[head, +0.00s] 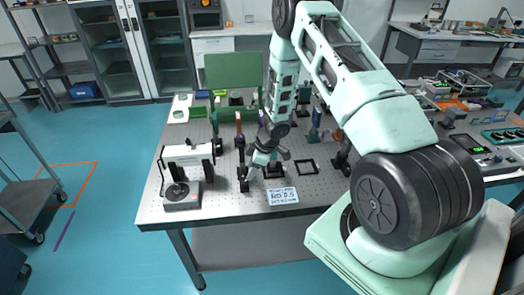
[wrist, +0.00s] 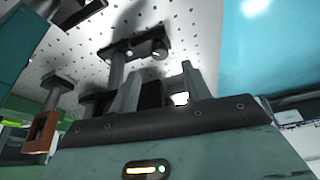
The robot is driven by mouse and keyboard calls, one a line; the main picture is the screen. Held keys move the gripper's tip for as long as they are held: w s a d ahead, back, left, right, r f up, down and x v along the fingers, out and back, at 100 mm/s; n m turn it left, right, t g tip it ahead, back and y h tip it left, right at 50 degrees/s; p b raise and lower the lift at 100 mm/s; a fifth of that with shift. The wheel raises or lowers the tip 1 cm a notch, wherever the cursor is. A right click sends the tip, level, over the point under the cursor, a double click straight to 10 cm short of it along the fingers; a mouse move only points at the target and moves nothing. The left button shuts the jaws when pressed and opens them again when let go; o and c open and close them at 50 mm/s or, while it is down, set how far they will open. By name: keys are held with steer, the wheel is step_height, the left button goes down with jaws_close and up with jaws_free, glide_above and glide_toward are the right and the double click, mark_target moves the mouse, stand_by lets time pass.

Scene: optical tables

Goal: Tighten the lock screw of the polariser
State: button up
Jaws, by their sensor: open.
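My gripper (head: 266,166) is low over the front half of the perforated optical table (head: 225,203). In the wrist view its two grey fingers (wrist: 160,70) stand apart, with nothing clearly held between them. Just beyond them is a black post-mounted part (wrist: 135,48) with a small round knob at its right end. A dark block shows behind the fingers. In the head view a slim black mount (head: 243,178) stands just left of my gripper. I cannot tell which mount is the polariser, and its lock screw is too small or hidden to make out.
Several post mounts crowd the area behind my gripper. A green panel (head: 232,70) stands at the back.

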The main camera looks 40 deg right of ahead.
steer(key=v, duration=1.1)
steer(key=shift+f+b, duration=0.1)
steer(key=shift+b, duration=0.2)
